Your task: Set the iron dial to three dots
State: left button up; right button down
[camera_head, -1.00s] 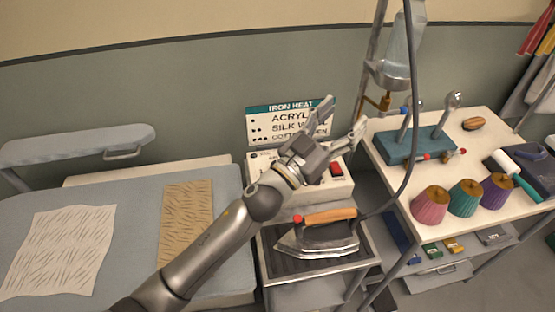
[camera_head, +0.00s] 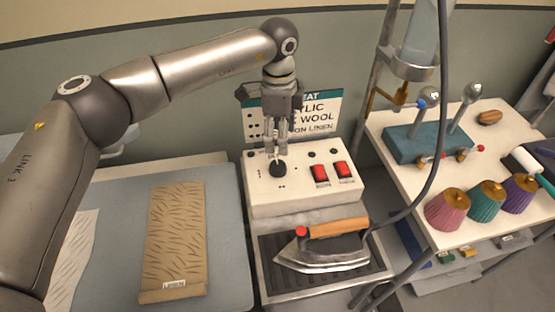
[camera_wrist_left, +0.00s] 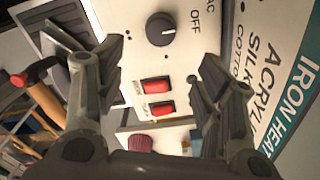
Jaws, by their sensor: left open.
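The iron dial (camera_head: 278,169) is a black round knob on the sloped top of a white control box (camera_head: 315,207). In the left wrist view the dial (camera_wrist_left: 160,29) carries a white pointer mark directed roughly toward the word OFF. Small dot marks are printed around it, too small to count surely. My left gripper (camera_head: 276,152) points down over the dial, its fingers apart and holding nothing. In the left wrist view the dial shows ahead of the open fingers (camera_wrist_left: 158,68), toward the top edge. Whether a finger touches it is unclear. My right gripper is out of view.
Two red switches (camera_head: 332,172) sit right of the dial. The iron-heat sign (camera_head: 318,115) stands behind the box, partly hidden by my gripper. An iron (camera_head: 325,247) with a wooden handle rests in front. A cable and a stand rise at right.

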aim_at(278, 165)
pick_arm(q)
jog(key=f+p, duration=0.1)
jog(key=f, duration=0.2)
jog(key=f+p, duration=0.1)
jog(key=f, duration=0.2)
jog(key=f+p, duration=0.1)
jog(key=f, duration=0.2)
jog(key=shift+a+f+p, duration=0.1)
jog(key=shift+a+p, duration=0.15)
jog(key=shift+p, duration=0.05)
jog(key=shift+f, duration=0.65)
